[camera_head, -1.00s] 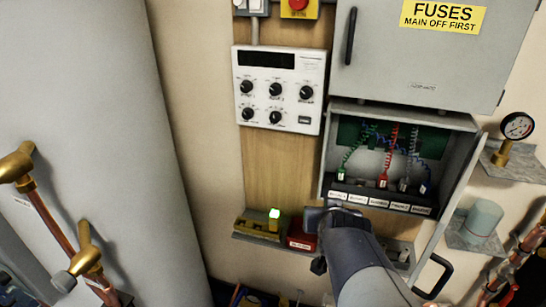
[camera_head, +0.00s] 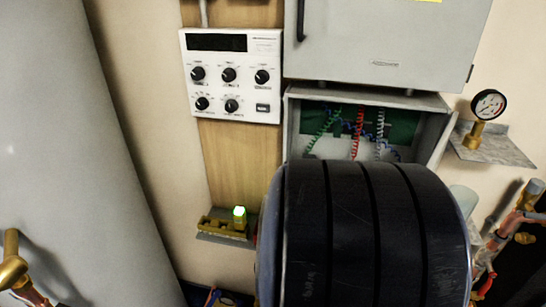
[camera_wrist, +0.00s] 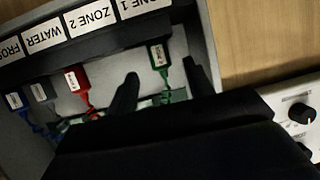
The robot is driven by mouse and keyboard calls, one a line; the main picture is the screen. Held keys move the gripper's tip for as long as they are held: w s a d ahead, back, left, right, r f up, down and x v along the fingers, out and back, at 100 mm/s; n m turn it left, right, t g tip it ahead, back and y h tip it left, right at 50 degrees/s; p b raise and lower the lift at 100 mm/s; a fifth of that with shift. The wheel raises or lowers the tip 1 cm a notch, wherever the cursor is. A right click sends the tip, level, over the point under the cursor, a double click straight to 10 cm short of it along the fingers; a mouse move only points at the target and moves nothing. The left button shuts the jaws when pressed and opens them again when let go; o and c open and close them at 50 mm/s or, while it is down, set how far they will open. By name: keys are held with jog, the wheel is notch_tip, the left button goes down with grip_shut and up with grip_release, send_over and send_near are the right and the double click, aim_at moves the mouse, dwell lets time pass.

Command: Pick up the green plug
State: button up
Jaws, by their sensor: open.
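The green plug (camera_wrist: 159,57), with a white label on its face, shows in the wrist view below the strip of zone labels, near the ZONE 1 label. My gripper (camera_wrist: 160,73) is open there, with one dark finger to each side of the plug in the picture. I cannot tell whether either finger touches it. In the head view a green coiled lead (camera_head: 323,132) hangs in the open box, but my arm hides the plug and the gripper.
A red plug (camera_wrist: 77,80) and grey and blue ones sit to the left in the wrist view. The labelled strip (camera_wrist: 78,50) runs along the plugs. A dial panel (camera_head: 231,75), a fuse cabinet (camera_head: 385,40), a pressure gauge (camera_head: 489,104) and a green-lit yellow block (camera_head: 227,224) surround the box.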

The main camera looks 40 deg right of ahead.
jog(key=shift+p+x, duration=0.3)
jog(key=shift+x, duration=2.3)
jog(key=shift+f, duration=0.2)
jog(key=shift+c, duration=0.4)
jog(key=shift+a, duration=0.1)
jog(key=c, duration=1)
jog(key=shift+r, duration=0.1)
